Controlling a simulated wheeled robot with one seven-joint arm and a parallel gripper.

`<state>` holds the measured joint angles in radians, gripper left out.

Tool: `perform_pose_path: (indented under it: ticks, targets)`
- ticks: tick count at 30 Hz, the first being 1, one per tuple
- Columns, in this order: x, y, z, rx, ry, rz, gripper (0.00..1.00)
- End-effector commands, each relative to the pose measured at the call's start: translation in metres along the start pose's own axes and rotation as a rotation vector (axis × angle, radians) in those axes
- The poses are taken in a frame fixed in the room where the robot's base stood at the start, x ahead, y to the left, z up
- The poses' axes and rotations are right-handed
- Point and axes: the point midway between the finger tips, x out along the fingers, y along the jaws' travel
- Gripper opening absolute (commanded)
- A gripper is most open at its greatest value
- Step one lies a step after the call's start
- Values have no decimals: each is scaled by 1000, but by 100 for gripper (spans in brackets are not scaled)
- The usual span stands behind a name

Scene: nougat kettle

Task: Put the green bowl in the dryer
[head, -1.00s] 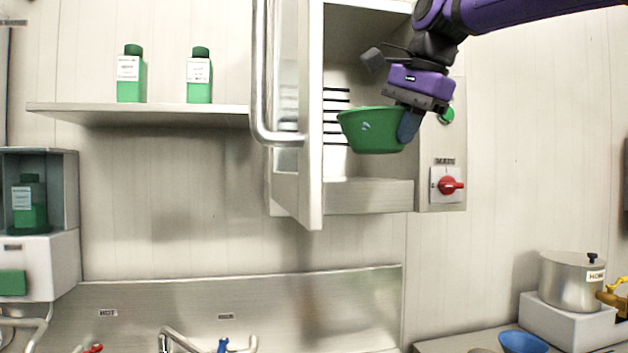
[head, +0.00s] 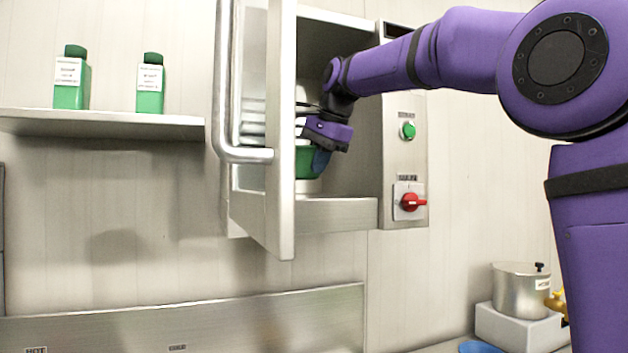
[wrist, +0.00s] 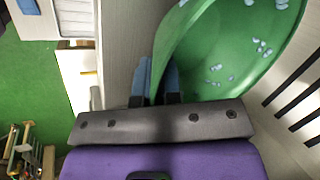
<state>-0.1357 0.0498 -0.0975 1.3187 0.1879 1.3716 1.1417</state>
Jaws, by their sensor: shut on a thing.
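The green bowl (head: 305,163) is inside the open dryer (head: 345,214), partly hidden behind the dryer door and my gripper in the head view. My gripper (head: 320,160) is inside the dryer opening, shut on the bowl's rim. In the wrist view the bowl (wrist: 232,45) fills the upper right, with light blue spots on its inner wall. The blue fingertips of my gripper (wrist: 155,80) pinch its rim. I cannot tell if the bowl touches the dryer floor.
The dryer door (head: 281,130) stands open toward me, with a long handle (head: 222,100). A control panel with a green button (head: 407,130) and red switch (head: 410,202) is right of the opening. Dark slots (wrist: 300,105) show beside the bowl. A shelf (head: 100,122) holds green bottles.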

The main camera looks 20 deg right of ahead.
Motion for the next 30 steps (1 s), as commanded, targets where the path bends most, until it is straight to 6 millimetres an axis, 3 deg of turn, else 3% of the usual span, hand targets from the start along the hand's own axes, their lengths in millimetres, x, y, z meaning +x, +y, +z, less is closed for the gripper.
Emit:
perform_pose_path:
  ticks: [9, 18, 27, 30]
  targets:
    - [8, -13, -8, 1, 0, 0, 0]
    - [38, 2, -7, 0, -1, 1, 0]
    - [40, 3, -7, 0, 0, 0, 0]
    - [40, 3, -7, 0, 0, 0, 24]
